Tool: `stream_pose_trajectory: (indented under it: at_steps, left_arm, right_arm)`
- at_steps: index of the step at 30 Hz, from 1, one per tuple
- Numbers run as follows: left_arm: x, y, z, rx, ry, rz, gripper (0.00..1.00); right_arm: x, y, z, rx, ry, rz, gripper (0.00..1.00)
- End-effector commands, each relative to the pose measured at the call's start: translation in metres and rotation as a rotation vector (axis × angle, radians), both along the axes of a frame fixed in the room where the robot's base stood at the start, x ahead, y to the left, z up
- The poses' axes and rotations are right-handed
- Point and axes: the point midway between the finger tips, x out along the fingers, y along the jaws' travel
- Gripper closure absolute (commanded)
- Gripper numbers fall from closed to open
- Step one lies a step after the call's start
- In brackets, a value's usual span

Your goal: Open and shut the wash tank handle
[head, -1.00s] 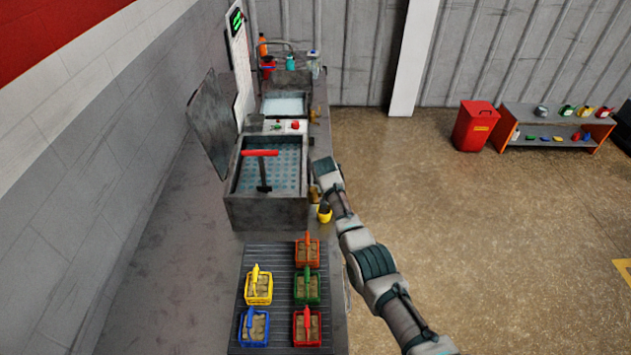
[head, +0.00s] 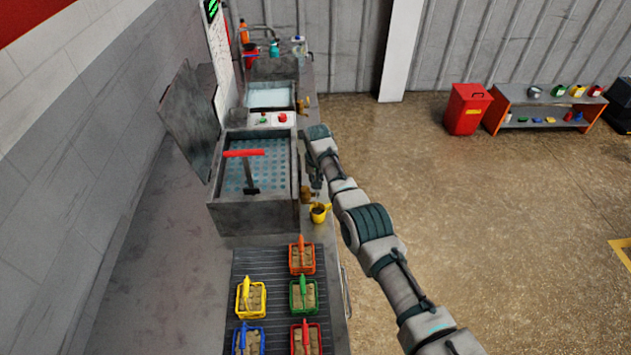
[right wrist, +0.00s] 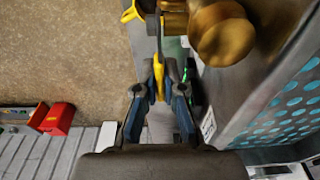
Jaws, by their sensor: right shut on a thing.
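The wash tank (head: 252,217) is an open grey metal box with a blue perforated inside; its lid (head: 190,120) stands tilted open to the left. A brass tap (head: 306,194) is on the tank's right side, and shows large in the right wrist view (right wrist: 222,32). My right gripper (head: 314,184) is beside this tap. In the right wrist view the gripper (right wrist: 165,80) is shut on a thin yellow handle (right wrist: 158,76) below the brass body. The handle's far end is partly hidden. My left gripper is out of view.
A second basin (head: 270,97) lies behind. The floor to the right (head: 480,220) is open.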

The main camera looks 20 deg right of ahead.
Motion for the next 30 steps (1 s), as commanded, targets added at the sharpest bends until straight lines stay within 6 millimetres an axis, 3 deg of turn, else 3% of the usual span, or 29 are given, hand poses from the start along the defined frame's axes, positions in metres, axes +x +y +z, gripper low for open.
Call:
stream_pose_trajectory:
  at_steps: [10,12,14,25,30]
  left_arm:
    - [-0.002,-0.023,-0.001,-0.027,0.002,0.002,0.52]
    - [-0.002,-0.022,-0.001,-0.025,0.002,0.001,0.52]
    - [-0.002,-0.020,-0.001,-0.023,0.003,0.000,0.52]
    - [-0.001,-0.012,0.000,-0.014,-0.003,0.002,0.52]
    - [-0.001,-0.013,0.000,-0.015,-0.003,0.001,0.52]
  right_arm:
    - [0.002,-0.001,0.000,-0.005,-0.007,-0.001,1.00]
    - [0.001,-0.001,0.000,-0.005,-0.006,-0.001,0.77]
    - [0.001,-0.001,0.000,-0.005,-0.005,-0.001,0.66]
    - [0.000,0.000,0.006,-0.005,-0.003,0.000,0.66]
    - [-0.002,0.001,0.030,-0.004,-0.006,0.000,0.66]
